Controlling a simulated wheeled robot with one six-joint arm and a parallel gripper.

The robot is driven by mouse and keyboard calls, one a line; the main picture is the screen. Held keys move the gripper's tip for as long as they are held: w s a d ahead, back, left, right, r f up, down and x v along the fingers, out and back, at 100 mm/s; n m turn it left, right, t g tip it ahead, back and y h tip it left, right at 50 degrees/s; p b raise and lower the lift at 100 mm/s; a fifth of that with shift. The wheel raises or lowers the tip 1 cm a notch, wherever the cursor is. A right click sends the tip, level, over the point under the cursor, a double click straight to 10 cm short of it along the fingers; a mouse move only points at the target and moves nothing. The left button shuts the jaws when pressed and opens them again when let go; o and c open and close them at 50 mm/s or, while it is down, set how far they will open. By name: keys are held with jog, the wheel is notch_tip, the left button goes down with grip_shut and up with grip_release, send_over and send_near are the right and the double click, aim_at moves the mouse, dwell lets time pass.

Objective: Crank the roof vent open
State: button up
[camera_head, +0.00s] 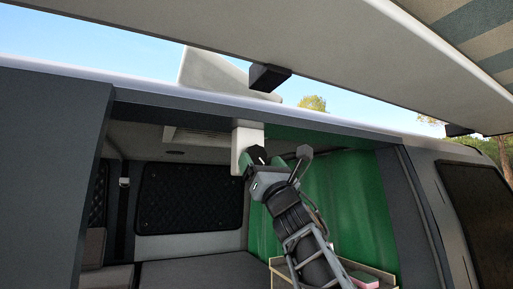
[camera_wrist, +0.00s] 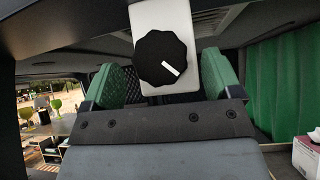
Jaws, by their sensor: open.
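A black scalloped knob (camera_wrist: 155,48) with a white pointer mark sits on a pale housing (camera_wrist: 178,18) in the wrist view. The mark points to the lower right. In the head view the pale housing (camera_head: 247,134) hangs at the top edge of the van opening. My gripper (camera_wrist: 166,66) is open, with one green finger on each side of the knob. No contact with the knob can be made out. In the head view my gripper (camera_head: 262,160) is just below the housing, partly hiding the knob. A pale panel (camera_head: 212,72), apparently the vent lid, stands tilted above the roof.
A green curtain (camera_head: 345,205) hangs on the right inside the van. An awning (camera_head: 330,40) with a dark bracket (camera_head: 268,77) overhangs the opening. A ceiling grille (camera_head: 200,138) is left of the housing. A box (camera_wrist: 306,155) sits at the lower right in the wrist view.

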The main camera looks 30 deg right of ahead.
jog(key=shift+p+x, duration=0.55)
jog(key=shift+x, duration=0.65)
jog(key=shift+c, duration=0.5)
jog(key=c, duration=0.8)
jog(key=shift+f+m+h+b, duration=0.1)
jog(key=shift+m+h+b, duration=0.3)
jog(key=shift+m+b, duration=0.2)
